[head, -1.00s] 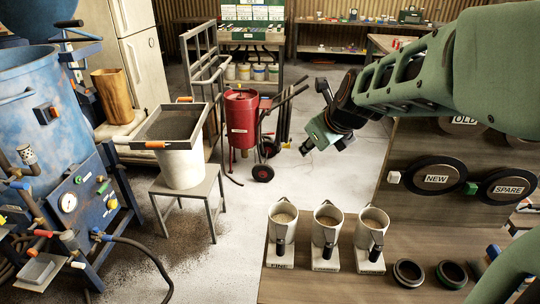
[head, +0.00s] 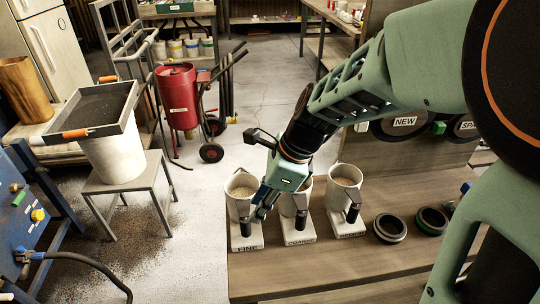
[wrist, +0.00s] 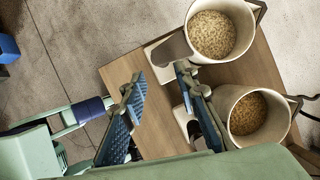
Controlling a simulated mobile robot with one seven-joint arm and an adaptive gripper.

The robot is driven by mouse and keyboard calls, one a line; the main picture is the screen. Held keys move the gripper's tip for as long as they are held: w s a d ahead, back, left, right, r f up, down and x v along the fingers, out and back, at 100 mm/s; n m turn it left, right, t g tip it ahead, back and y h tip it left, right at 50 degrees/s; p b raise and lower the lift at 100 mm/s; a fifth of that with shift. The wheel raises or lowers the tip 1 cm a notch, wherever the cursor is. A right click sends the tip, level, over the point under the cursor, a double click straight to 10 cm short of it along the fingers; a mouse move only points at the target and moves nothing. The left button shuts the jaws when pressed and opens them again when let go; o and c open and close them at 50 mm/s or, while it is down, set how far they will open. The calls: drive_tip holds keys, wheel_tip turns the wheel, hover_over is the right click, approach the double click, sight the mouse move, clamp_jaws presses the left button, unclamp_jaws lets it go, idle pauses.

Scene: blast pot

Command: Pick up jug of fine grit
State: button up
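The jug of fine grit (head: 241,186) is a pale, open-topped jug with a dark handle. It stands upright at the left end of the bench on a white base marked FINE (head: 246,243). My gripper (head: 262,207) is beside it, in front of the middle jug marked COARSE (head: 303,197), which it partly hides. In the wrist view my gripper (wrist: 160,105) is open and empty, its blue pads apart over the bench. The upper jug there, by the bench end, appears to be the fine jug (wrist: 222,35); the lower is the coarse jug (wrist: 258,115).
A third jug (head: 345,182) stands to the right, then two dark rings (head: 390,228). A stool (head: 127,185) with a bucket and sieve (head: 90,108) stands left. A red pot (head: 178,95) on a wheeled cart is behind.

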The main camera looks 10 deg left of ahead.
sight(246, 227)
drive_tip(key=x, duration=0.5)
drive_tip(key=shift+s+b, duration=0.15)
drive_tip(key=shift+b, duration=0.25)
drive_tip(key=shift+w+b+x, duration=0.2)
drive_tip(key=shift+b+x, duration=0.45)
drive_tip(key=shift+x, duration=2.15)
drive_tip(key=shift+d, duration=0.2)
drive_tip(key=shift+c, duration=0.2)
clamp_jaws()
drive_tip(key=shift+r, duration=0.1)
